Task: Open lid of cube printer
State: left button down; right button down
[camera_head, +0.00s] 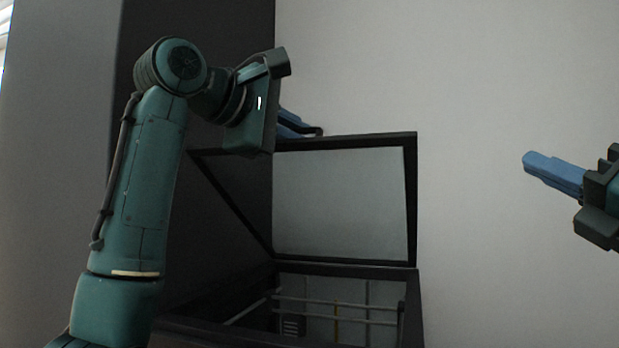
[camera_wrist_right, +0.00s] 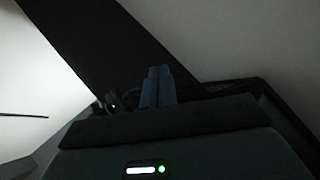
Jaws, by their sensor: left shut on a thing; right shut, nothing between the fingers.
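The cube printer (camera_head: 413,305) is a dark box at the bottom centre of the head view, with rails showing inside its open top. Its lid (camera_head: 411,200), a black frame around a clear panel, is tilted up steeply from the body. My left gripper (camera_head: 316,131) is at the lid's upper edge, shut on the lid; its fingers are partly hidden behind its own wrist. My right gripper (camera_head: 528,160) is shut and empty, in the air to the right of the lid and apart from it. Its blue fingers also show in the right wrist view (camera_wrist_right: 158,85).
A plain pale wall (camera_head: 500,70) fills the background, with a dark upright panel (camera_head: 235,25) behind my left arm. The space between the lid and my right gripper is clear. The right wrist view is dark and shows little else clearly.

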jog(key=s+a+r+n+y, duration=0.45)
jog(key=a+r+y, duration=0.2)
jog(key=r, duration=0.45)
jog(key=m+g, duration=0.2)
jog(key=g, duration=0.1)
send_near(293, 162)
jog(key=x, duration=0.5)
jog(key=shift+w+a+r, duration=0.2)
jog(key=shift+w, duration=0.05)
